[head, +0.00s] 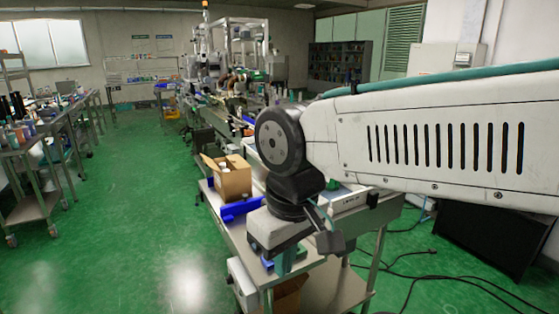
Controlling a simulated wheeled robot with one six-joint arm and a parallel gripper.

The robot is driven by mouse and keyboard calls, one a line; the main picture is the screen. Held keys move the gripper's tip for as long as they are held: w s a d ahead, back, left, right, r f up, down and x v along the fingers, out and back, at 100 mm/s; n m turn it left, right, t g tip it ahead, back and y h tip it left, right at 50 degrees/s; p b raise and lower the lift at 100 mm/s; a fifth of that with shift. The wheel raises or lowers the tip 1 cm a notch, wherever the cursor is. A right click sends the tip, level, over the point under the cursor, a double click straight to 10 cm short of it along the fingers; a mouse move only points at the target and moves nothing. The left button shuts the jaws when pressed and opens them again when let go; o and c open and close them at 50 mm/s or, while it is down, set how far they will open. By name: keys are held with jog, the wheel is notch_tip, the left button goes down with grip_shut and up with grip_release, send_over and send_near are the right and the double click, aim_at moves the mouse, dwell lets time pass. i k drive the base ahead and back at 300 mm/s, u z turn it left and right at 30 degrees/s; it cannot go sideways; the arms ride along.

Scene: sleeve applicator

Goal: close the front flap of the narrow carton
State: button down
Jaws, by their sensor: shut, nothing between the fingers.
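An open brown cardboard carton (234,181) stands upright on the metal cart top at the centre left. One flap sticks up and out at its left side, and pale items show inside its opening. I cannot tell how its front flap lies from here. My gripper (285,264) hangs from my arm's wrist, in front of the carton and to its right, apart from it. Its fingers point down over the cart and look shut and empty; their tips are partly hard to make out.
A blue part (238,210) lies on the cart just in front of the carton. Another brown box (290,293) sits on the lower shelf. A workbench with bottles (25,130) stands at the left. Green floor (130,230) lies clear between; cables cross the floor at right.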

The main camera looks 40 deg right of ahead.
aim_at(207, 161)
jog(key=z, duration=0.45)
jog(key=i, duration=1)
jog(key=u, duration=0.05)
